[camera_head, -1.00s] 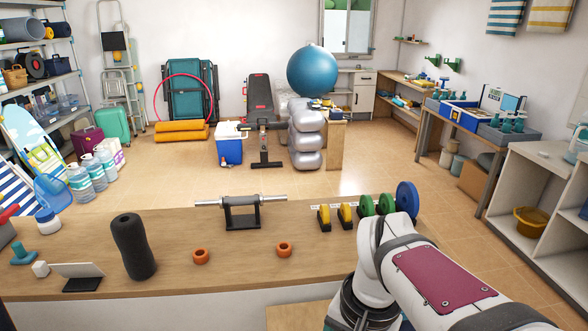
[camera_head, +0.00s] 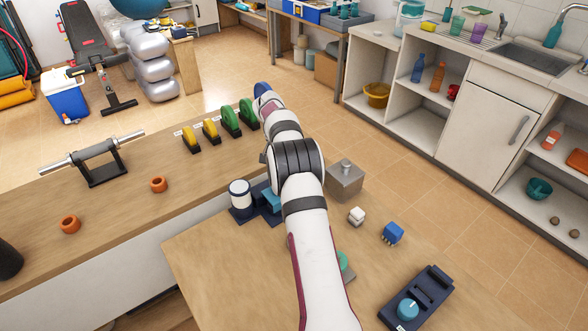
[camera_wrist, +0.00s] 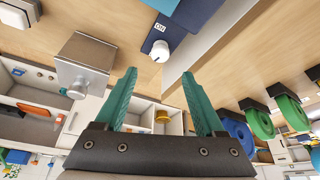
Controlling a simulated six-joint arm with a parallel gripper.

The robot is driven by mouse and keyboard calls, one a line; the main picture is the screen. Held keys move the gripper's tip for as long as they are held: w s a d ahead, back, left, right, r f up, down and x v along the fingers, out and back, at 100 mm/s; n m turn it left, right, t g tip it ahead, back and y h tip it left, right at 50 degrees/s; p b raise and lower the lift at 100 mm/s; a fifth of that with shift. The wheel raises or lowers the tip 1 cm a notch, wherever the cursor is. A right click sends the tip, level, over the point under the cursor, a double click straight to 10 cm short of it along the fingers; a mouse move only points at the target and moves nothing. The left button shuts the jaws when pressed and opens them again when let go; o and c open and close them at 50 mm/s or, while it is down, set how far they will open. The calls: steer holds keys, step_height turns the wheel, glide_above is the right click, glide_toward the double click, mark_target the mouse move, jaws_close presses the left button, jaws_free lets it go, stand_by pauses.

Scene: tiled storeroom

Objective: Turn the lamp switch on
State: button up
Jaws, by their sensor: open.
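In the upside-down wrist view, a dark blue base marked "ON" carries a small white knob (camera_wrist: 160,51). A brighter blue part (camera_wrist: 200,10) adjoins it, cut off by the frame top. My gripper (camera_wrist: 160,75) has its two teal fingers spread, with nothing between them; the knob appears just beyond the gap and apart from both fingers. In the head view, a white cylinder with a dark band (camera_head: 240,193) stands on a dark blue base beside my arm. I cannot tell whether it is the same knob. My arm hides the gripper in the head view. No lamp is clearly identifiable.
A grey metal box (camera_head: 345,182) stands right of my arm; it also shows in the wrist view (camera_wrist: 82,62). White block (camera_head: 356,215), blue block (camera_head: 393,234) and dark blue control box (camera_head: 432,290) lie nearby. Green weight plates (camera_head: 230,120) line the bench (camera_head: 110,225).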

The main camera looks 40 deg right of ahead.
steer(key=x, duration=0.8)
steer(key=shift+d+f, duration=0.1)
steer(key=shift+f, duration=0.25)
jaws_close()
